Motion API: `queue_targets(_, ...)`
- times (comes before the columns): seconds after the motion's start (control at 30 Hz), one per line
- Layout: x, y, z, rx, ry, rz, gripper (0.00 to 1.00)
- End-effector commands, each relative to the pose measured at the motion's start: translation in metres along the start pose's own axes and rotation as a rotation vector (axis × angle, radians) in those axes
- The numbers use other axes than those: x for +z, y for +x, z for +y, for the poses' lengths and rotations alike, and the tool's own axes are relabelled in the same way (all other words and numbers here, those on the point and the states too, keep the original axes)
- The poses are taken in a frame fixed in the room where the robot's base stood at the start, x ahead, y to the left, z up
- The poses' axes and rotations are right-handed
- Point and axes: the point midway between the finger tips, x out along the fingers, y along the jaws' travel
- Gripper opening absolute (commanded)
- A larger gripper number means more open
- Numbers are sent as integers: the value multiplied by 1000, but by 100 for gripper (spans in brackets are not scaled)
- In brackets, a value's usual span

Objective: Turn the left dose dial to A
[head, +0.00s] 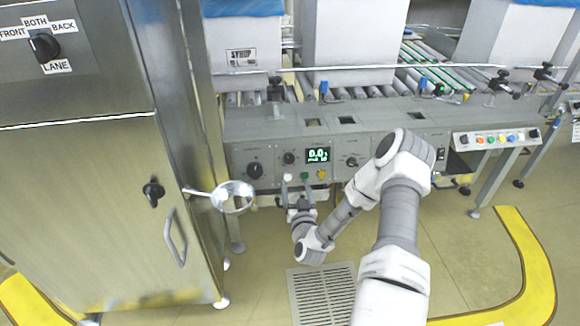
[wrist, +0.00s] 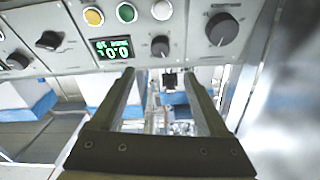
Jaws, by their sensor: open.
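The control panel (head: 330,145) carries several black dials. The leftmost, a large dial (head: 254,170), is at the upper right in the wrist view (wrist: 221,30), which is turned over. A smaller dial (head: 289,157) sits between it and the lit display (head: 318,155); it also shows in the wrist view (wrist: 160,46). Another dial (head: 352,161) is right of the display. The dial markings are too small to read. My gripper (head: 298,186) is open and empty, below and in front of the panel. In the wrist view its fingers (wrist: 158,76) are apart, touching no dial.
White, green and amber buttons (wrist: 126,12) sit near the display. A steel cabinet (head: 110,200) with a lane selector (head: 44,47) and a protruding round mirror-like disc (head: 233,197) stands left. A roller conveyor with white boxes (head: 350,40) runs behind. Floor with a grate (head: 322,295) lies below.

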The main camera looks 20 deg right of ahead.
Motion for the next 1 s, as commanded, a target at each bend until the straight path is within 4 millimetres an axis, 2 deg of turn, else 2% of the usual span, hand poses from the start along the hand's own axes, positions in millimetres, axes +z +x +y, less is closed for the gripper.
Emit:
queue_targets(0.03,2,12,1,2,0,5,78)
queue_targets(0.3,2,72,1,1,0,3,78)
queue_targets(0.5,2,104,1,0,0,1,78)
queue_targets(0.7,1,120,0,0,0,0,78)
queue_targets(1.0,0,122,0,0,0,-1,78)
